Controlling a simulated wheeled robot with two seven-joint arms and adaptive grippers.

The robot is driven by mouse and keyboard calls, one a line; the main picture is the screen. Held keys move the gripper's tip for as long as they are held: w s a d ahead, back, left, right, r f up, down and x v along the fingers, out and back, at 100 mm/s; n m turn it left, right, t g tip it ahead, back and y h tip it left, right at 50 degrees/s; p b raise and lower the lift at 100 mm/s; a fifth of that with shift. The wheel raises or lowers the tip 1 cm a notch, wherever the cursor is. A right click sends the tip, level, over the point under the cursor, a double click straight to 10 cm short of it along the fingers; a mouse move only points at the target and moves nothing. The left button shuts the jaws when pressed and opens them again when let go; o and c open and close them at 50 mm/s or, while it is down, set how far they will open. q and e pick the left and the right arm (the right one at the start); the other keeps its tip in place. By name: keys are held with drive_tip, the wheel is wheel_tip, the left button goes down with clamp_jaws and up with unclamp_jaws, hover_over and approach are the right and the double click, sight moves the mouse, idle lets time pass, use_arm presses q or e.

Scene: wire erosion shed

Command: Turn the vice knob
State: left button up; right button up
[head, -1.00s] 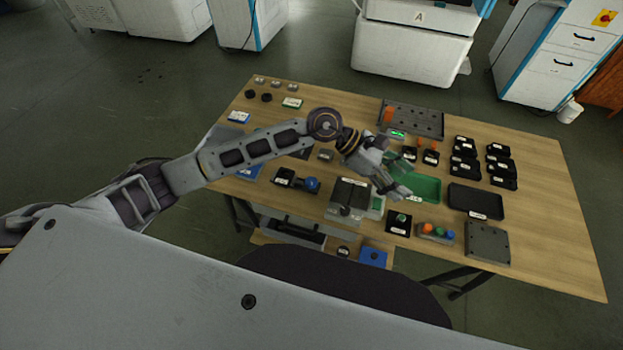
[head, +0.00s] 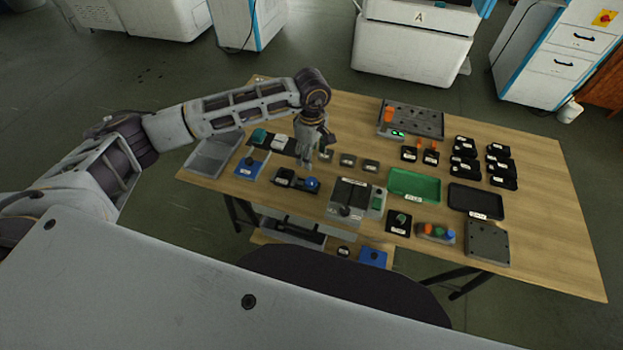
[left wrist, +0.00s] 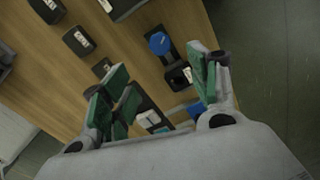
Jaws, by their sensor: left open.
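The vice (head: 284,178) is a small black block on the wooden table with a round blue knob (head: 312,184) at its right end. In the left wrist view the blue knob (left wrist: 159,43) and the dark vice body (left wrist: 178,76) lie between and beyond the fingers. My left gripper (head: 306,159) points down above the table, just behind the knob in the head view. Its green-padded fingers (left wrist: 158,62) are spread apart with nothing between them, and they do not touch the knob. My right gripper is not in view.
A grey box with a lever (head: 353,193) stands right of the knob. A green tray (head: 436,190), a black tray (head: 476,214) and a black switch box (head: 399,231) are farther right. A blue block (head: 249,170) and an empty grey bin (head: 196,166) are to the left.

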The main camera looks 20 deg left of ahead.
sight(311, 181)
use_arm(q)
drive_tip(key=shift+f, duration=0.1)
drive_tip(key=shift+f+p, duration=1.05)
drive_tip(key=shift+f, duration=5.75)
drive_tip(key=shift+c, duration=0.4)
drive_tip(key=c, duration=0.9)
